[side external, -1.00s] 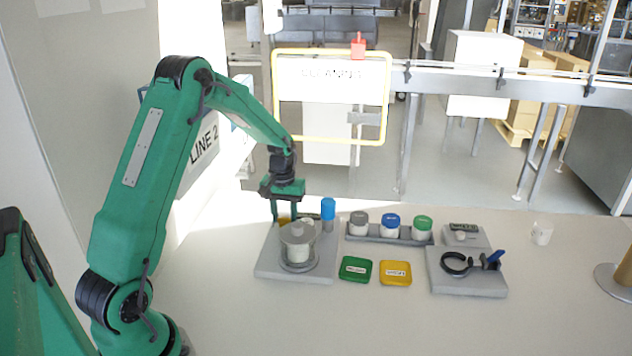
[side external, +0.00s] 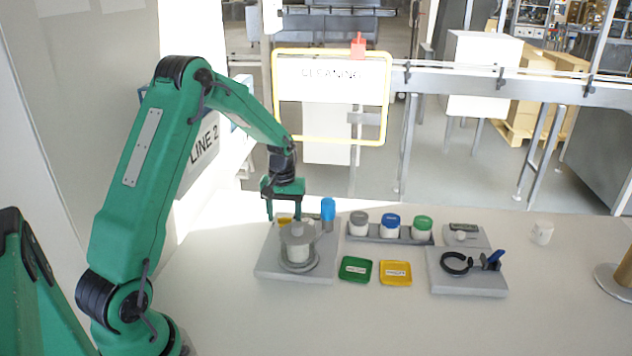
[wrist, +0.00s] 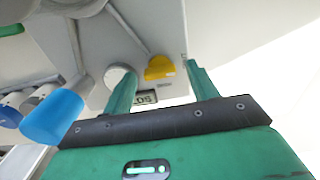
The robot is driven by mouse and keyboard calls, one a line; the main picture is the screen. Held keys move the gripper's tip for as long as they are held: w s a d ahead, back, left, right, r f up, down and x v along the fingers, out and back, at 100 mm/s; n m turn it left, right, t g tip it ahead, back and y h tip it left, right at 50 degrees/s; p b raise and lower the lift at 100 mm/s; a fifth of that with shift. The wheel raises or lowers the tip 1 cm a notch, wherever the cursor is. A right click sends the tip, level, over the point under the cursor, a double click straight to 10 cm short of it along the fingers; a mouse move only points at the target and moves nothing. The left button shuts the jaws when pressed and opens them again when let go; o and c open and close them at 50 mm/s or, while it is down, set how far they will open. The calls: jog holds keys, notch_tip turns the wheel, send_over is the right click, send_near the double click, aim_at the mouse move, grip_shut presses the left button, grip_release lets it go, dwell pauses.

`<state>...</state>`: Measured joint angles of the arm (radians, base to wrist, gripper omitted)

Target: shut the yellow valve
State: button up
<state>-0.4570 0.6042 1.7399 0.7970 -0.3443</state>
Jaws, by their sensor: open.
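The yellow valve (side external: 285,218) is a small yellow piece at the back of the grey filler plate (side external: 268,262), behind the grey and white filler vessel (side external: 297,247). My gripper (side external: 286,213) hangs over the back of the plate, pointing down, with nothing held. In the wrist view, the valve (wrist: 160,68) shows as a yellow knob between the tips of my two green fingers (wrist: 159,72), closer to the right one. The fingers are apart; I cannot tell the height between the tips and the valve. In the side view my gripper partly covers the valve area.
A blue-topped cylinder (side external: 328,208) stands close right of my gripper. A rack (side external: 375,237) holds jars with grey, blue and green lids. A green tray (side external: 356,269), a yellow tray (side external: 396,272) and a clamp holder (side external: 467,282) lie to the right. The front table is clear.

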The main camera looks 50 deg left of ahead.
aim_at(285, 219)
jog(key=shift+r, duration=3.9)
jog(key=s+d+r+m+t, duration=0.35)
jog(key=s+d+r, duration=0.45)
jog(key=d+r, duration=0.45)
jog(key=s+d+r+m+t, duration=0.1)
jog(key=s+d+m+t, duration=0.1)
jog(key=s+d+m, duration=0.3)
jog(key=shift+s+d+m, duration=0.35)
jog(key=shift+s+d, duration=1.5)
jog(key=shift+s, duration=2)
